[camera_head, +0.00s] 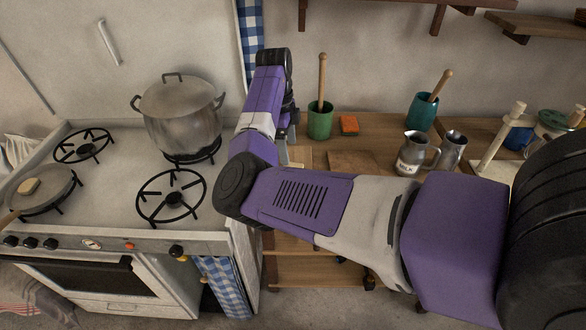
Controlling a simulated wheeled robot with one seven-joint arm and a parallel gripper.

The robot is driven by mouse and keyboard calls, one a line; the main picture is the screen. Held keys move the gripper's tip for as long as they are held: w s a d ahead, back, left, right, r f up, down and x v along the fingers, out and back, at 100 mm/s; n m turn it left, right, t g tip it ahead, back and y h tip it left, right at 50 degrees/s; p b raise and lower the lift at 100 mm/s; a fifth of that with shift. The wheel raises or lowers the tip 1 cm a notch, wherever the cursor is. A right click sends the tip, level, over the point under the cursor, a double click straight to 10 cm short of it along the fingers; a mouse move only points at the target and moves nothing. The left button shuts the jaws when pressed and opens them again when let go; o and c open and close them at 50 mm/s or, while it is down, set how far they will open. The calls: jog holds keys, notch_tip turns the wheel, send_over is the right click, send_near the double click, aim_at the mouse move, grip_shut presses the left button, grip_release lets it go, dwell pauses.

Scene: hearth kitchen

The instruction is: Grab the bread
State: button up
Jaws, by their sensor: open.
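I cannot make out the bread for certain. A small tan piece (28,187) lies in the frying pan (52,198) on the front left burner; it is too small to tell whether it is bread or something else. My gripper (284,152) points down beside the stove's right side, over the left end of the wooden counter. It is open, and its fingers are partly hidden by my own arm. I see nothing held in it, and what lies right under it is hidden.
A large lidded pot (181,118) stands on the stove (130,215). On the counter are a cutting board (352,161), a green pot with a wooden tool (320,120), an orange sponge (349,125), a teal crock (421,110) and metal jugs (411,155). My arm hides the counter's front.

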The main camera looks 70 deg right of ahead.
aim_at(292, 164)
jog(key=shift+s+d+f+p, duration=0.1)
jog(key=shift+s+f+p, duration=0.2)
jog(key=shift+f, duration=0.95)
jog(key=shift+s+f+p, duration=0.1)
jog(key=shift+f+p, duration=0.3)
jog(key=shift+f, duration=0.8)
jog(key=shift+s+d+f+p, duration=0.1)
jog(key=shift+s+f+p, duration=0.2)
jog(key=shift+f, duration=0.95)
jog(key=shift+w, duration=0.1)
jog(key=shift+c, duration=0.5)
jog(key=c, duration=1.3)
jog(key=shift+r, duration=0.1)
